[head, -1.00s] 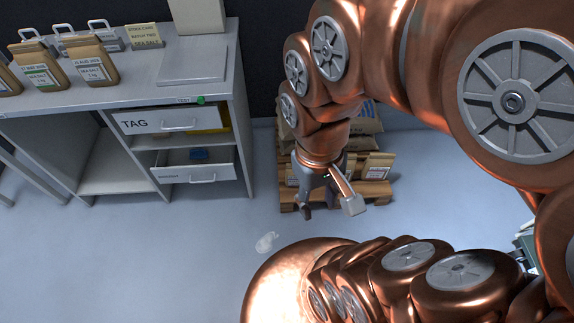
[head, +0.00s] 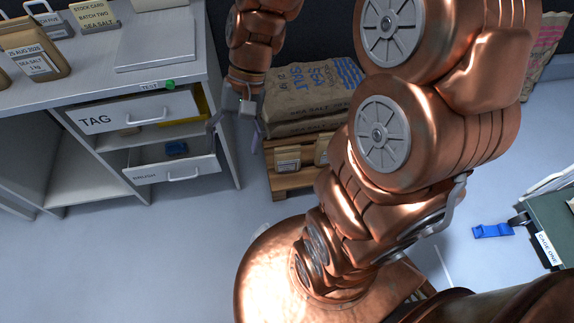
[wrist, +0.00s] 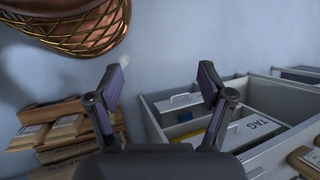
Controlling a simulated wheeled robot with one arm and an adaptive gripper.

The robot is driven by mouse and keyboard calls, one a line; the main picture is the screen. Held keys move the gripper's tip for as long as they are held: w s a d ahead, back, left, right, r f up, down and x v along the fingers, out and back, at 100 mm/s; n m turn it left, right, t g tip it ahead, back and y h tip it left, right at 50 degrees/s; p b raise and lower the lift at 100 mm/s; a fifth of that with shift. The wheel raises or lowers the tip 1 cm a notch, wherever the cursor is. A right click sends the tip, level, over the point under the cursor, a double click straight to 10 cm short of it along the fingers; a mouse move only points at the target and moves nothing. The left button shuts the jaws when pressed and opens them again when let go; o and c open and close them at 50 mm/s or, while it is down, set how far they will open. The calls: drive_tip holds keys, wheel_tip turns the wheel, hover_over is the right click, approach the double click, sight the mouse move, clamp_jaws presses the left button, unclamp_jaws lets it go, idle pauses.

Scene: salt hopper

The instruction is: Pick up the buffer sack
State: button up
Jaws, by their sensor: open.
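Large brown salt sacks (head: 308,92) lie stacked on a wooden pallet (head: 292,183). Smaller brown packs with white labels (head: 288,160) stand at the pallet's front; I cannot tell which item is the buffer sack. My gripper (head: 235,135) is open and empty, pointing down between the drawer cabinet and the pallet, apart from the sacks. In the wrist view my open gripper (wrist: 162,84) has bare floor between its fingers.
The cabinet has an open TAG drawer (head: 130,114) and an open lower drawer (head: 170,167) holding a blue item. Paper packs (head: 35,50) stand on its top. A blue object (head: 492,231) lies by a green case (head: 553,225) at right. Floor in front is clear.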

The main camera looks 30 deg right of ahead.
drive_tip(key=w+d+f+m+t+y+b, duration=0.1)
drive_tip(key=w+d+f+m+y+b, duration=0.1)
drive_tip(key=w+f+m+b, duration=0.3)
drive_tip(key=w+d+f+t+y+b, duration=0.1)
drive_tip(key=w+d+f+y+b, duration=0.1)
drive_tip(key=w+f, duration=0.55)
drive_tip(key=m+t+y+b, duration=0.2)
drive_tip(key=m+t+b, duration=0.5)
drive_tip(key=m+b, duration=0.4)
hover_over(292, 150)
drive_tip(key=a, duration=0.8)
wheel_tip(292, 150, down, 26)
drive_tip(key=s+d+f+m+t+h+b, duration=0.1)
drive_tip(key=s+d+f+m+b, duration=0.15)
drive_tip(key=d+f, duration=0.45)
drive_tip(key=s+d+f+m+t+h+b, duration=0.25)
drive_tip(key=d+f+m, duration=0.2)
drive_tip(key=f, duration=0.55)
drive_tip(key=shift+n+g+y, duration=0.3)
drive_tip(key=shift+g+y, duration=0.05)
drive_tip(key=shift+y, duration=0.1)
drive_tip(key=shift+w+d+r+b+x, duration=0.1)
drive_tip(key=shift+w+b+x, duration=0.2)
drive_tip(key=shift+x, duration=0.95)
drive_tip(key=shift+w+d+r+b+x, duration=0.15)
drive_tip(key=shift+b+x, duration=0.25)
drive_tip(key=shift+x, duration=0.85)
drive_tip(key=shift+w+d+r+b+x, duration=0.1)
drive_tip(key=shift+b+x, duration=0.25)
drive_tip(key=shift+x, duration=0.85)
